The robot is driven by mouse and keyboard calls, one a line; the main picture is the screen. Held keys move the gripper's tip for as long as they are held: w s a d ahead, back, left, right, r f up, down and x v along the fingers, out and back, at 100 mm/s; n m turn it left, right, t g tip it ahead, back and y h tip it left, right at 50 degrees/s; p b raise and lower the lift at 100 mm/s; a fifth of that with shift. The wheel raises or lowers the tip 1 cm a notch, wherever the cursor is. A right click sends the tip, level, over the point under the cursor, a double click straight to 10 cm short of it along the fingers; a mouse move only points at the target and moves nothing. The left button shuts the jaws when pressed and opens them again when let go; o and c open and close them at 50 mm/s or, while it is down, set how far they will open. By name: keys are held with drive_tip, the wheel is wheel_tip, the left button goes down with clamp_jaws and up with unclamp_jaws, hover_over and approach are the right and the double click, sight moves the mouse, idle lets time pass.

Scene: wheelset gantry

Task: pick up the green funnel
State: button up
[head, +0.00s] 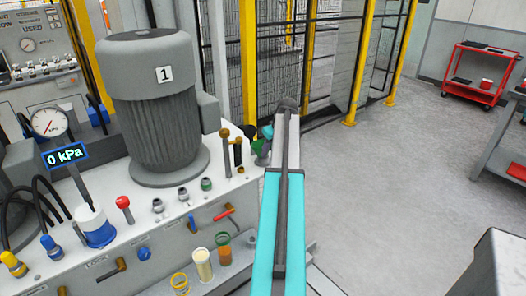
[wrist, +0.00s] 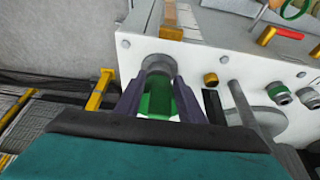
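The green funnel (wrist: 158,97) shows in the wrist view between the two dark purple fingers of my gripper (wrist: 160,105). The fingers are spread apart, one on each side of it. Whether either touches the funnel is hard to tell. The funnel's lower part is hidden by the gripper body. In the head view only a small green piece of the funnel (head: 257,147) shows at the right end of the white machine top, left of my arm. My gripper is largely hidden there behind my arm.
A large grey motor marked 1 (head: 158,95) stands on the white machine (head: 130,240). Brown-topped posts (head: 226,145) stand close left of the funnel. Cups (head: 203,265) sit in front, low down. Yellow fence posts (head: 362,60) are behind. Open floor lies to the right.

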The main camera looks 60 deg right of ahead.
drive_tip(key=c, duration=0.7)
drive_tip(key=shift+r, duration=0.15)
drive_tip(key=s+a+r+b, duration=0.1)
drive_tip(key=s+a, duration=0.2)
drive_tip(key=s+a+r+b, duration=0.1)
drive_tip(key=s+a+r, duration=0.1)
drive_tip(key=s+a, duration=0.2)
drive_tip(key=s+a+r+b, duration=0.1)
drive_tip(key=s+a, duration=0.3)
drive_tip(key=shift+s+a+r, duration=0.15)
drive_tip(key=shift+r, duration=0.25)
idle(0.3)
idle(0.6)
